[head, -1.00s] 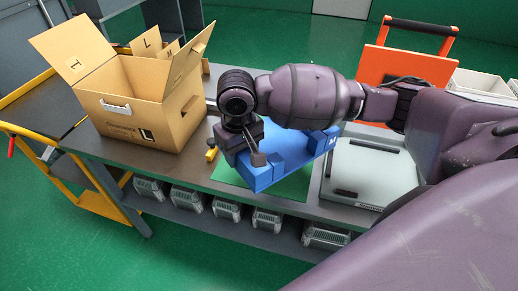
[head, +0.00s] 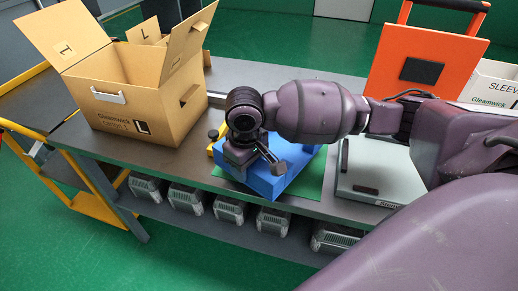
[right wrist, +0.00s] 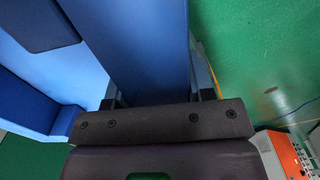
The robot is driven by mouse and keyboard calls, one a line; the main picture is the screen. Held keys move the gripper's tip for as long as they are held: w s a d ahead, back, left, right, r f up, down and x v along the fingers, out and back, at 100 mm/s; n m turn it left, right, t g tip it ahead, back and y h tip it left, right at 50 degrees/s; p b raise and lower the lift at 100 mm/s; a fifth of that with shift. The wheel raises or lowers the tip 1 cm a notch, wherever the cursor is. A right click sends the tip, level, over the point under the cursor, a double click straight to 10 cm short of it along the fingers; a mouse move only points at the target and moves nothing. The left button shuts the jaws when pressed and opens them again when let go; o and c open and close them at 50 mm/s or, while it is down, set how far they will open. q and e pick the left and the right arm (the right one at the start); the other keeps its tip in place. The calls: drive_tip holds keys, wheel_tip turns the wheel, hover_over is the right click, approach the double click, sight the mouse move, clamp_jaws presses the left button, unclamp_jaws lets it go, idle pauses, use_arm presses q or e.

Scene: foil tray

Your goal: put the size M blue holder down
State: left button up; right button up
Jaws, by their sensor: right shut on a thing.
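The blue holder (head: 284,176) is over the green mat (head: 314,180) on the bench in the head view. My right gripper (head: 258,162) points down onto it and is shut on one of its walls. In the right wrist view the blue holder (right wrist: 140,45) fills the upper left, with its wall between the fingers of my right gripper (right wrist: 158,92). My right wrist and forearm cover the far part of the holder. I cannot tell whether its base touches the mat. No size mark on it shows now. My left gripper is out of view.
An open cardboard carton (head: 150,108) marked L stands left on the grey bench (head: 150,155). A grey case (head: 378,172), an orange board (head: 425,62) and a white box (head: 492,88) are on the right.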

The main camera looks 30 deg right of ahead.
sight(273, 144)
drive_tip(key=w+d, duration=0.3)
drive_tip(key=w+d+b, duration=0.1)
drive_tip(key=w+d, duration=0.2)
drive_tip(key=d, duration=0.1)
drive_tip(key=shift+w+d, duration=0.1)
drive_tip(key=shift+b, duration=0.3)
wheel_tip(273, 144, down, 4)
drive_tip(key=shift+r+b, duration=0.2)
drive_tip(key=shift+b, duration=0.3)
drive_tip(key=shift+r, duration=0.1)
drive_tip(key=o, duration=1.2)
drive_tip(key=shift+o, duration=0.2)
